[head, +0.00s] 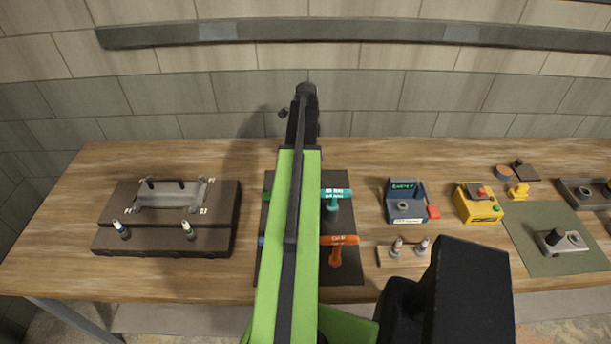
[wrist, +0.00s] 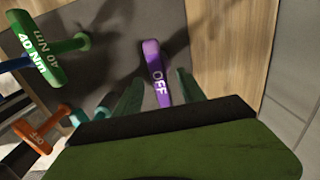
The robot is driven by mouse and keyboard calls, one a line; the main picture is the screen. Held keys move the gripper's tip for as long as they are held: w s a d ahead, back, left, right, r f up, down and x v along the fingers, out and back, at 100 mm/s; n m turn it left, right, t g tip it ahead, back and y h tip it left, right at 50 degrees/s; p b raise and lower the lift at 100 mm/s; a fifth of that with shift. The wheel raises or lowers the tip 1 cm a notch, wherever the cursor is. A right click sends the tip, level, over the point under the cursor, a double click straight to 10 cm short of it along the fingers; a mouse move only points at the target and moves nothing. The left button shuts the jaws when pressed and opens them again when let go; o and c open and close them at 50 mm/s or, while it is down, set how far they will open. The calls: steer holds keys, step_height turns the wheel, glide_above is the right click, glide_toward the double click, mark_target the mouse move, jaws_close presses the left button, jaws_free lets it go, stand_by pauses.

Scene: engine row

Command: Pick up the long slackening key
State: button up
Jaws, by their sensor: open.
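Two keys carry the word OFF. A purple one (wrist: 153,72) lies in the wrist view on the dark mat, between and beyond the fingers of my gripper (wrist: 157,82). My gripper is open, and the fingers do not appear closed on it. An orange OFF key (wrist: 33,137) is at the lower left of the wrist view, and shows in the head view (head: 338,241) on the mat's right side. Which is the long one I cannot tell. The purple key is hidden behind my arm in the head view.
The dark mat (head: 345,279) also holds a teal key (head: 334,195), a green 40 Nm key (wrist: 42,58) and a blue key (wrist: 14,64). A dark block with a grey part (head: 165,240) stands left; a small peg stand (head: 404,258) and boxes stand right.

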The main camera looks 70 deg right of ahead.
step_height(320, 180, down, 5)
steer(key=b, duration=0.5)
steer(key=shift+f, duration=0.2)
steer(key=shift+r, duration=0.15)
steer(key=shift+c, duration=0.5)
jaws_close()
